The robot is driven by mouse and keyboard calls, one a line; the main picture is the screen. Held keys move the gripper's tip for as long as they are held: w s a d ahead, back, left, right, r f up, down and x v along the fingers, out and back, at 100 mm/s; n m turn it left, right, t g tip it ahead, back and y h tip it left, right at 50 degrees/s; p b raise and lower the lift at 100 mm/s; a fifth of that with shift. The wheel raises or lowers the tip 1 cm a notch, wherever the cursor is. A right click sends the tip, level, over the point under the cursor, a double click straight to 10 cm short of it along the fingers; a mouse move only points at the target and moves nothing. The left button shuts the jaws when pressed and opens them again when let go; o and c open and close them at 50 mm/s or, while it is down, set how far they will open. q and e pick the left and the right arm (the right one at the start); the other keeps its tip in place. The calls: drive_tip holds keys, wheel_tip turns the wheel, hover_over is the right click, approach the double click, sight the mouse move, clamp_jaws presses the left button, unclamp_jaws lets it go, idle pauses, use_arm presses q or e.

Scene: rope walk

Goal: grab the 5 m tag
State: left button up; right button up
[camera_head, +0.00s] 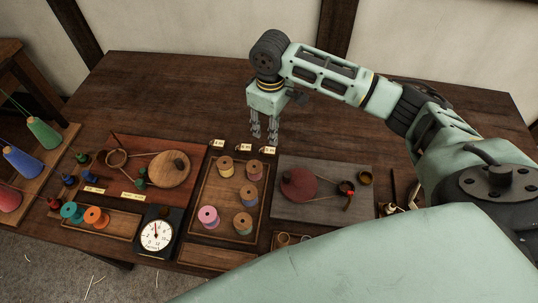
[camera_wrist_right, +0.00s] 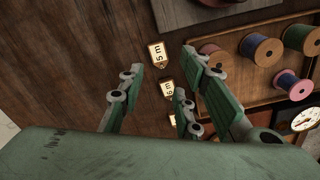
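The 5 m tag (camera_head: 268,151) is a small cream label with dark writing. It lies on the dark table at the right end of a short row of tags, and its "5 m" reads clearly in the right wrist view (camera_wrist_right: 158,55). A middle tag (camera_head: 244,147) and a left tag (camera_head: 217,143) lie beside it. My right gripper (camera_head: 264,134) points down above the table, just behind the row. In the right wrist view its fingers (camera_wrist_right: 160,87) are spread apart with nothing between them, and the 5 m tag shows beyond them. My left gripper is out of view.
A wooden tray (camera_head: 224,238) with several thread spools lies in front of the tags. A grey board (camera_head: 319,212) with a red disc is to the right, a reddish board (camera_head: 195,199) to the left. A dial (camera_head: 155,237) stands front left. The table's back is clear.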

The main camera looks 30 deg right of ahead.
sight(269, 149)
drive_tip(key=shift+w+d+f+b, duration=0.15)
drive_tip(key=shift+f+b, duration=0.15)
drive_tip(key=shift+f, duration=0.35)
drive_tip(key=shift+w+d+f+b, duration=0.15)
drive_tip(key=shift+f+b, duration=0.1)
drive_tip(key=shift+f, duration=0.35)
drive_tip(key=shift+s+a+f, duration=0.15)
drive_tip(key=shift+a+f, duration=0.05)
drive_tip(key=shift+f, duration=0.75)
drive_tip(key=f, duration=0.2)
drive_tip(key=f+p, duration=0.1)
drive_tip(key=f, duration=0.2)
drive_tip(key=shift+w+a+f+p, duration=0.1)
drive_tip(key=shift+w+f+p, duration=0.1)
drive_tip(key=shift+f+p, duration=0.1)
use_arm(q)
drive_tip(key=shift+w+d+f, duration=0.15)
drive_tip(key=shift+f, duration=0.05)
use_arm(e)
drive_tip(key=c, duration=0.5)
